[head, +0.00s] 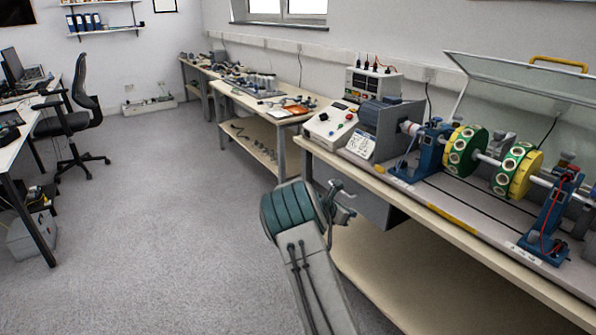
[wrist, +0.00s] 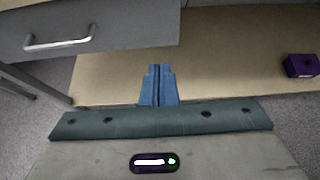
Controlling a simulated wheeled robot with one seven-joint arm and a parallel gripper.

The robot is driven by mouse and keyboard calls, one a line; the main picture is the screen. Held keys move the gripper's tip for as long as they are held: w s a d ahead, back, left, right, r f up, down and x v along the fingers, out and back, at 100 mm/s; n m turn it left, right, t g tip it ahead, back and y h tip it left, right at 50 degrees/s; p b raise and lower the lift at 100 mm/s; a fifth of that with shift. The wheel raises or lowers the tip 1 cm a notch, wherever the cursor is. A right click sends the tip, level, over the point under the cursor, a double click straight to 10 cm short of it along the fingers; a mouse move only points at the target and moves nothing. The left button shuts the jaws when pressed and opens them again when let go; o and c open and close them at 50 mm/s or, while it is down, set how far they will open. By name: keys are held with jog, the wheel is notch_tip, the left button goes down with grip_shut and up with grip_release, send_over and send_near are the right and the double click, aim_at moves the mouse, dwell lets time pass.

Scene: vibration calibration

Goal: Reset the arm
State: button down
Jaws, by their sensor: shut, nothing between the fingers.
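My gripper (wrist: 159,74) shows in the wrist view as two blue fingers pressed together, with nothing between them. It points toward the wooden lower shelf (wrist: 225,50) of a workbench and appears apart from it. In the head view my arm reaches up from the bottom centre, in front of the bench. Its end is at the bench's left end, below the tabletop, and the fingers are too small there to make out clearly.
A grey drawer (wrist: 120,28) with a metal handle is close at the upper left in the wrist view. A purple box (wrist: 301,66) lies on the shelf. The workbench (head: 440,222) carries a rotor rig (head: 465,150) and a control box (head: 330,124). Open carpet (head: 150,215) lies left.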

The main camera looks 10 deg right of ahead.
jog(key=s+a+r+m+g+y+p, duration=0.1)
jog(key=s+a+r+m+y+p, duration=0.25)
jog(key=s+r+m, duration=0.4)
jog(key=s+a+r+m+g+y+p, duration=0.15)
jog(key=s+a+r+m, duration=0.35)
jog(key=s+r, duration=0.55)
jog(key=s+a+r+m+y+p, duration=0.1)
jog(key=s+a+r+m+y, duration=0.1)
jog(key=s, duration=0.6)
jog(key=s+a+r+m+y+p, duration=0.2)
jog(key=s+a+r+m, duration=0.1)
jog(key=s+a, duration=0.4)
jog(key=s+a+r+m+t+y+p, duration=0.1)
jog(key=s+a+r+m+y+p, duration=0.1)
jog(key=s, duration=0.8)
jog(key=a+r+m, duration=0.1)
jog(key=a+m, duration=0.1)
jog(key=a, duration=0.1)
jog(key=shift+m, duration=0.35)
jog(key=shift+s, duration=0.1)
